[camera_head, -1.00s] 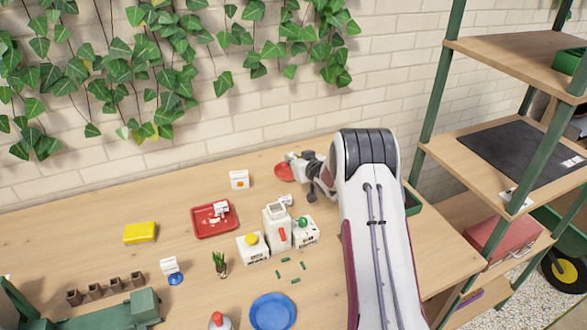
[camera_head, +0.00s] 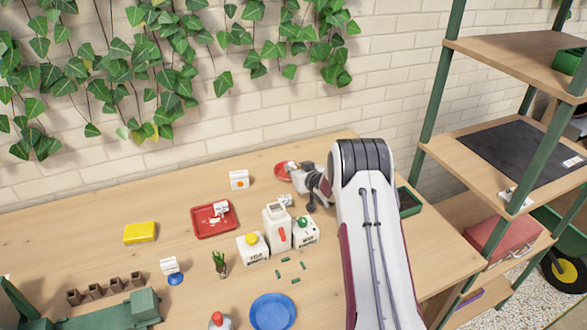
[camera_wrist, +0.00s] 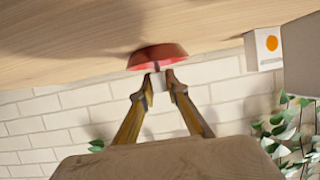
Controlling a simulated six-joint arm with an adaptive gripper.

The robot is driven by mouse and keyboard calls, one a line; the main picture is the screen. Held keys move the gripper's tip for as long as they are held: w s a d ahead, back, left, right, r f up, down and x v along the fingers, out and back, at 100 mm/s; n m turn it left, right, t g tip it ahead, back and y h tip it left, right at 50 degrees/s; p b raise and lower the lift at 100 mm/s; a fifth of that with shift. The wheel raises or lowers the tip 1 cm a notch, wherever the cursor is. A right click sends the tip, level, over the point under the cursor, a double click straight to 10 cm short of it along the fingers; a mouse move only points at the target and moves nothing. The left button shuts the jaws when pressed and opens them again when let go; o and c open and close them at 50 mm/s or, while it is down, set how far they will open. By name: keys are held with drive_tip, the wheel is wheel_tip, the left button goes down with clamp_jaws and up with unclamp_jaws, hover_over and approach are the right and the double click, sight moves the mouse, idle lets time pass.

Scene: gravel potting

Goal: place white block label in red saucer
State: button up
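The red saucer (camera_head: 283,172) stands at the back of the table, near the brick wall; it also shows in the wrist view (camera_wrist: 157,56). My gripper (camera_head: 294,171) is at the saucer's right side in the head view. In the wrist view my gripper (camera_wrist: 158,84) has its two fingers closed around a small white block (camera_wrist: 158,81), right at the saucer's rim. Whether the block touches the saucer cannot be told. Its label face is not clearly visible.
A white block with an orange dot (camera_head: 239,180) stands left of the saucer. A red tray (camera_head: 198,226), white containers (camera_head: 277,228), a yellow block (camera_head: 140,232) and a blue plate (camera_head: 272,312) are on the table. A dark green box (camera_head: 409,203) is right of my arm.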

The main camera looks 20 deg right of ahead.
drive_tip(key=shift+o, duration=1.3)
drive_tip(key=shift+s+r, duration=0.1)
drive_tip(key=shift+r, duration=0.1)
drive_tip(key=shift+s+r, duration=0.1)
drive_tip(key=v, duration=1.1)
drive_tip(key=shift+s, duration=0.25)
drive_tip(key=shift+r, duration=0.15)
